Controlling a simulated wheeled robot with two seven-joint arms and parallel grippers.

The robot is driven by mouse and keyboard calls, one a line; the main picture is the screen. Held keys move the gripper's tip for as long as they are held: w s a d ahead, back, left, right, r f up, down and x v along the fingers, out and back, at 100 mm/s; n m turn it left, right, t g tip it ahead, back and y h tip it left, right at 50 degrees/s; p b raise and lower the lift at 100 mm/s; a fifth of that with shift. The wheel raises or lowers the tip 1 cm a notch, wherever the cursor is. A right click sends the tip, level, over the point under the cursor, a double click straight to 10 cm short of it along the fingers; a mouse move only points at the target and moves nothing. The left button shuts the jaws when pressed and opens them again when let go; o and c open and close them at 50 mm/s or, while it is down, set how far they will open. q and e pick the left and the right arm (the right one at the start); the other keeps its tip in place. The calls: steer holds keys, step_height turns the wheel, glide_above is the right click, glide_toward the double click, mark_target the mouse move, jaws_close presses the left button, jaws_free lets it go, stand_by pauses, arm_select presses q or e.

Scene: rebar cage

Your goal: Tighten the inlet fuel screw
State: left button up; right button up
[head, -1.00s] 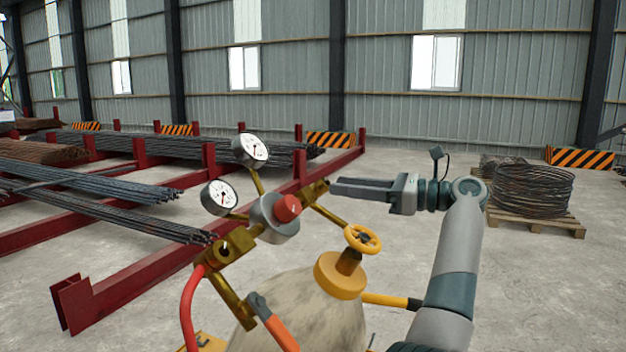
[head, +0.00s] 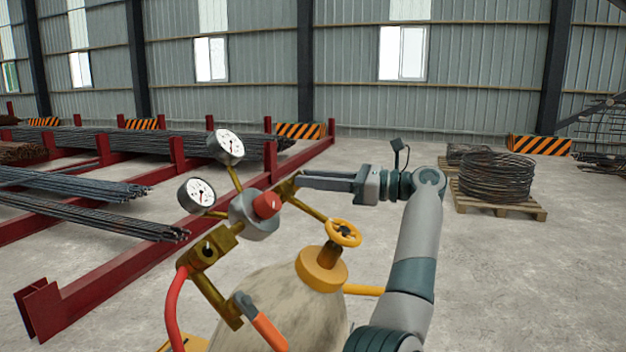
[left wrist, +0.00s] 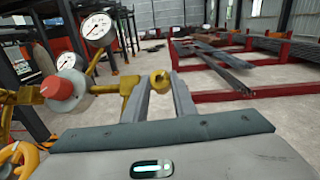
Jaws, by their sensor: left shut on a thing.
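The regulator (head: 246,215) has brass fittings, a red knob (head: 266,205) and two white dial gauges. A brass inlet screw (head: 287,189) is at the upper right of the regulator. My left gripper (head: 302,180) reaches it from the right, with its fingers level. In the left wrist view, the round brass end of the screw (left wrist: 159,79) sits between the two finger tips, and the fingers are shut on it. My right gripper is not in view.
A red hose (head: 171,312) and an orange-handled part (head: 266,329) hang below the regulator. Red racks with rebar bundles (head: 75,185) stand behind on the left. A coil of wire on a pallet (head: 497,180) is on the right. The floor between is open.

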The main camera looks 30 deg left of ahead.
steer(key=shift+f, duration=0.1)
arm_select(q)
steer(key=shift+s+a+r+m+t+h+p, duration=0.1)
steer(key=shift+s+r+m+t+h+p, duration=0.3)
steer(key=shift+m+t+h, duration=2.1)
steer(key=shift+s+a+m+t+y+p, duration=0.15)
steer(key=shift+m+t+y+p, duration=0.75)
steer(key=shift+m, duration=3.65)
steer(key=shift+s+r+m+t+h+p, duration=0.3)
steer(key=shift+m+t+h, duration=1.55)
steer(key=shift+m, duration=1.7)
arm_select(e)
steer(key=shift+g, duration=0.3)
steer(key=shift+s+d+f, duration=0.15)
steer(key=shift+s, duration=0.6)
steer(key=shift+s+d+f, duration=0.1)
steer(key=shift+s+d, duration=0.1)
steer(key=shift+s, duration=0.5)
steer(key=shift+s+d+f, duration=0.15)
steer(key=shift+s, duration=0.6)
arm_select(q)
steer(key=shift+f+t+y, duration=0.1)
steer(key=shift+t+y, duration=0.25)
steer(key=o, duration=0.8)
steer(key=shift+c, duration=0.2)
